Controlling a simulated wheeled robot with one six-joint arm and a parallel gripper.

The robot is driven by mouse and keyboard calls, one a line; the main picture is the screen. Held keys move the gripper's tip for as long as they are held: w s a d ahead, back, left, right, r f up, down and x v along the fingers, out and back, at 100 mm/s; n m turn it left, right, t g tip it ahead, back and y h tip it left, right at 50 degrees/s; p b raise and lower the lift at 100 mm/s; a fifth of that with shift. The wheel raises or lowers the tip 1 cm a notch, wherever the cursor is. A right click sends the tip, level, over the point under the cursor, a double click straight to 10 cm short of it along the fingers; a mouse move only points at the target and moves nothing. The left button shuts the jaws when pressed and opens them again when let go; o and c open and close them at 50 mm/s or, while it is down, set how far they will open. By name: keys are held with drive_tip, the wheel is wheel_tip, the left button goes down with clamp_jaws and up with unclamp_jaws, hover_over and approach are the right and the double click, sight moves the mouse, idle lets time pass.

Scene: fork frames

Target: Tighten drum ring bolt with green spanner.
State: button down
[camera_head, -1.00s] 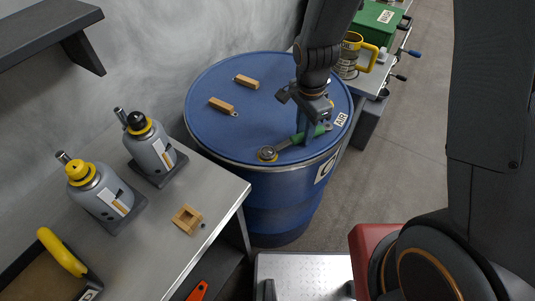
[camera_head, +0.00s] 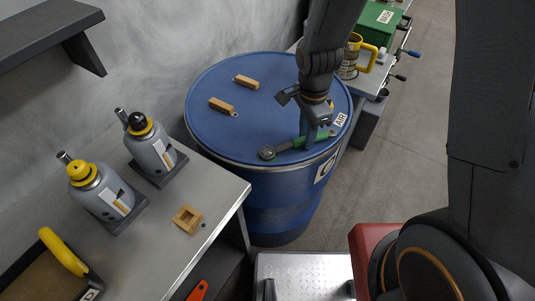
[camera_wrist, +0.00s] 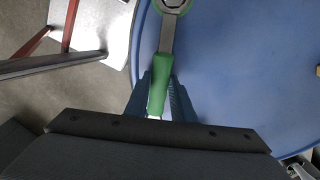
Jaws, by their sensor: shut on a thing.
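The blue drum (camera_head: 225,125) stands upright, its lid facing up. My gripper (camera_head: 310,141) is above the lid's near right edge, shut on the green handle of the spanner (camera_head: 289,146). The spanner's ring end (camera_head: 267,153) is at the drum's near rim, where the bolt is hidden or too small to make out. In the wrist view, the green handle (camera_wrist: 158,86) lies between the blue fingers of my gripper (camera_wrist: 160,95). The spanner's ring end (camera_wrist: 173,4) is cut by the top edge there.
Two wooden blocks (camera_head: 222,106) (camera_head: 246,81) lie on the lid. A metal bench (camera_head: 150,245) at left holds two grey bottles (camera_head: 106,196) (camera_head: 153,147) and a square wooden frame (camera_head: 187,219). A yellow-handled mug (camera_head: 350,57) and green box (camera_head: 378,24) stand behind at right.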

drive_tip(key=shift+w+a+n, duration=0.35)
drive_tip(key=shift+w+n, duration=0.2)
drive_tip(key=shift+n, duration=0.25)
drive_tip(key=c, duration=2.1)
unclamp_jaws()
clamp_jaws()
unclamp_jaws()
clamp_jaws()
drive_tip(key=shift+w, duration=0.25)
drive_tip(key=shift+r+p, duration=1.2)
drive_tip(key=shift+p, duration=0.55)
idle(0.4)
